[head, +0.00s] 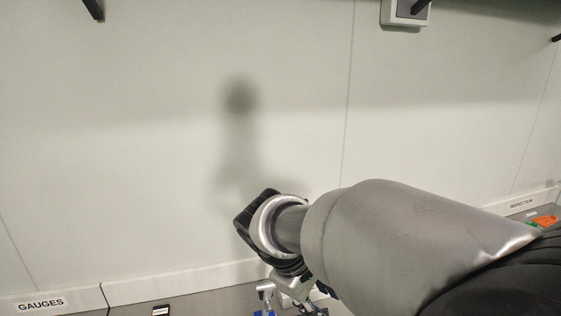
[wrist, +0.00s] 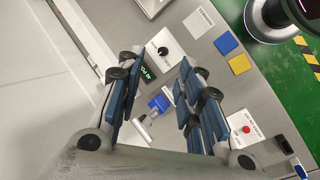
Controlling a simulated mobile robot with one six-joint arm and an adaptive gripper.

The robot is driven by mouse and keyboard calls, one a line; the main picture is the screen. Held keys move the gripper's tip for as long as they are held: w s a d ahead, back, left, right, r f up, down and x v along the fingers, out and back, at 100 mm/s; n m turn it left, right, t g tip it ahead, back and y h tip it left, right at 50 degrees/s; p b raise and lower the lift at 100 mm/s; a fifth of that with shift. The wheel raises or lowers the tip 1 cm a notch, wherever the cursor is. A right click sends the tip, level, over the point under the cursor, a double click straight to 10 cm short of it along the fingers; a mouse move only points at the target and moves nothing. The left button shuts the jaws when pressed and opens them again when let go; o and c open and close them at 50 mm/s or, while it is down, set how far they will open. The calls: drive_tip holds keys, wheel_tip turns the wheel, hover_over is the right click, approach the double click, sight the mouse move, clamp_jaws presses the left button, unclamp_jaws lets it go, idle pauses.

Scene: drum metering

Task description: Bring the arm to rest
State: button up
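My arm reaches in from the lower right in the head view and is raised in front of a pale wall (head: 170,150). My gripper (head: 293,300) is at the bottom edge there, mostly hidden behind the wrist and cut off by the frame. In the wrist view my gripper (wrist: 167,62) shows its two fingers with dark blue pads standing apart. Nothing is held between them; the bench top (wrist: 200,60) shows through the gap, below the fingers.
The wrist view shows a box with a black knob (wrist: 164,50), a green display (wrist: 148,73), a blue square (wrist: 227,43), a yellow square (wrist: 239,65) and a red button (wrist: 246,129). Green floor (wrist: 285,60) lies beyond the bench. A grey box (head: 404,12) hangs on the wall.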

drive_tip(key=s+d+f+m+y+b, duration=0.1)
drive_tip(key=s+d+f+m+b, duration=0.1)
drive_tip(key=s, duration=0.4)
drive_tip(key=s+d+f+m+t+y+b, duration=0.1)
drive_tip(key=s+d+f+m+y+b, duration=0.1)
drive_tip(key=s, duration=0.5)
drive_tip(key=s+d+f+m+t+y+b, duration=0.1)
drive_tip(key=s+d+f+m+b, duration=0.1)
drive_tip(key=s+m+b, duration=0.3)
drive_tip(key=shift+s+d+f+m+y, duration=0.25)
drive_tip(key=shift+s+f+m, duration=0.25)
drive_tip(key=shift+s+f, duration=0.25)
